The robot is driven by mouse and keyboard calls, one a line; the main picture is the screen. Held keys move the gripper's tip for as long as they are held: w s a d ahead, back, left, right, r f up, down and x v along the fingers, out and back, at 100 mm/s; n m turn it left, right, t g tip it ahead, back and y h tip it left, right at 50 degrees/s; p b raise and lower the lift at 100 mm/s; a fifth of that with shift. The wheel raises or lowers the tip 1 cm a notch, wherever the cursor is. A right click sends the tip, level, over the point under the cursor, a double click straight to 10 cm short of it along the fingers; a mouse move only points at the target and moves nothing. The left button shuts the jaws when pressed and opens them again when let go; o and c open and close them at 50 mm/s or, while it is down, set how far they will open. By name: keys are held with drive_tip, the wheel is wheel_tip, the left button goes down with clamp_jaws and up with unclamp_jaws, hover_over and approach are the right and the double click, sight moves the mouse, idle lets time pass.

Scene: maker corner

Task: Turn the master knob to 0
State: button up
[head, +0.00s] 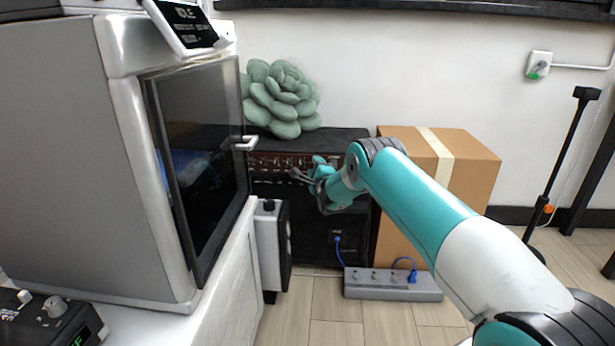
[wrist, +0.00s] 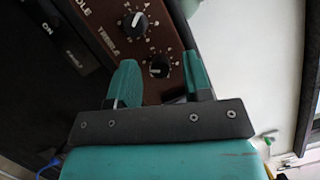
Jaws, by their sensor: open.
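The amplifier (head: 310,228) is a black cabinet with a brown knob panel (head: 275,161) along its upper front. In the wrist view, a black knob (wrist: 158,66) with a white pointer sits between my fingers; its label is hidden, so I cannot read whether it is the master knob. Its pointer seems to lie toward the picture's left. The treble knob (wrist: 137,22) is just above it, beside the printed word TREBLE. My gripper (wrist: 160,62) is open, one finger on each side of the lower knob. Contact is not clear. In the head view, my gripper (head: 300,175) is at the panel's front.
A grey machine (head: 60,150) with a dark door and handle stands at the left, close to the amplifier. A cardboard box (head: 465,160) is at the right. A power strip (head: 393,286) with blue plugs lies on the floor below. A succulent plant (head: 283,98) sits on top.

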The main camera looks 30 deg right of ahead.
drive_tip(key=s+a+f+m+h+b, duration=0.1)
drive_tip(key=s+a+f+m+b, duration=0.15)
drive_tip(key=s+b, duration=0.75)
drive_tip(key=s+a+f+m+b, duration=0.1)
drive_tip(key=s+a+f+b, duration=0.35)
drive_tip(key=b, duration=1.05)
drive_tip(key=s+a+r+n+g+y+p, duration=0.2)
drive_tip(key=s+a+r+n+g+p, duration=0.2)
drive_tip(key=r+p, duration=0.7)
drive_tip(key=s+a+r+n+g+y+p, duration=0.2)
drive_tip(key=s+a+r+n+g+p, duration=0.2)
drive_tip(key=r+p, duration=0.7)
drive_tip(key=shift+s+a+n+y+p, duration=0.5)
drive_tip(key=shift+s+a+n, duration=0.8)
drive_tip(key=shift+s+n, duration=0.7)
drive_tip(key=shift+s, duration=0.1)
